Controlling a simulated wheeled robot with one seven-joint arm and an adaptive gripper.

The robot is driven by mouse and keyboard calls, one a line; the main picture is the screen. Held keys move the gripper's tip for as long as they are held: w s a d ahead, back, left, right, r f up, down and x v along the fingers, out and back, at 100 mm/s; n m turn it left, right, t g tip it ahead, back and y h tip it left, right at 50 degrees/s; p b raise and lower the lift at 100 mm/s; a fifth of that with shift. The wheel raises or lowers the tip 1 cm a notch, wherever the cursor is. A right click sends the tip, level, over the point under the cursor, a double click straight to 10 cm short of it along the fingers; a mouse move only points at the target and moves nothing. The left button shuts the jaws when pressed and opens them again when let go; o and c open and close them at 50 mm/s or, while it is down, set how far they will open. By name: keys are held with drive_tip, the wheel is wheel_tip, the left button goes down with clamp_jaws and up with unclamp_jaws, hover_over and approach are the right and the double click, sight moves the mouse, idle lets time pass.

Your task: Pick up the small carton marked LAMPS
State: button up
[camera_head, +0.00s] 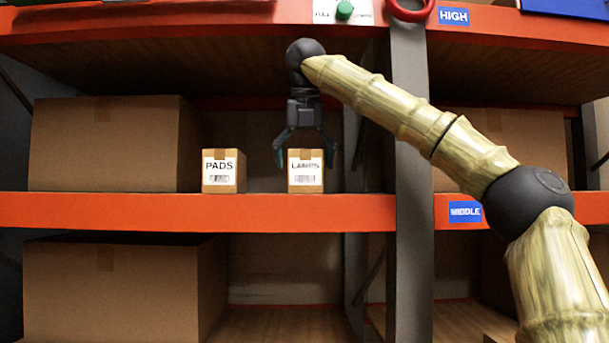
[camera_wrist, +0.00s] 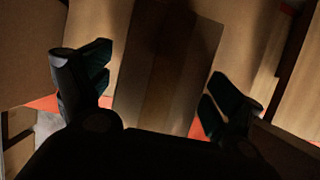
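The small carton marked LAMPS (camera_head: 306,172) stands upright on the middle shelf, its label facing the head camera. My gripper (camera_head: 306,160) points down over it, its fingers spread open, one to each side of the carton. In the wrist view a brown carton top with a tape strip (camera_wrist: 165,65) lies between the two open fingers of my gripper (camera_wrist: 158,90); gaps show on both sides. A similar small carton marked PADS (camera_head: 223,171) stands to the left on the same shelf.
A large brown box (camera_head: 110,145) stands left of the PADS carton. A grey upright (camera_head: 411,150) rises to the right of my gripper. The high shelf's orange beam (camera_head: 180,24) runs above, and the middle shelf's orange beam (camera_head: 160,212) runs along the front.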

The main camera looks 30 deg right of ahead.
drive_tip(key=c, duration=1.3)
drive_tip(key=shift+r, duration=0.15)
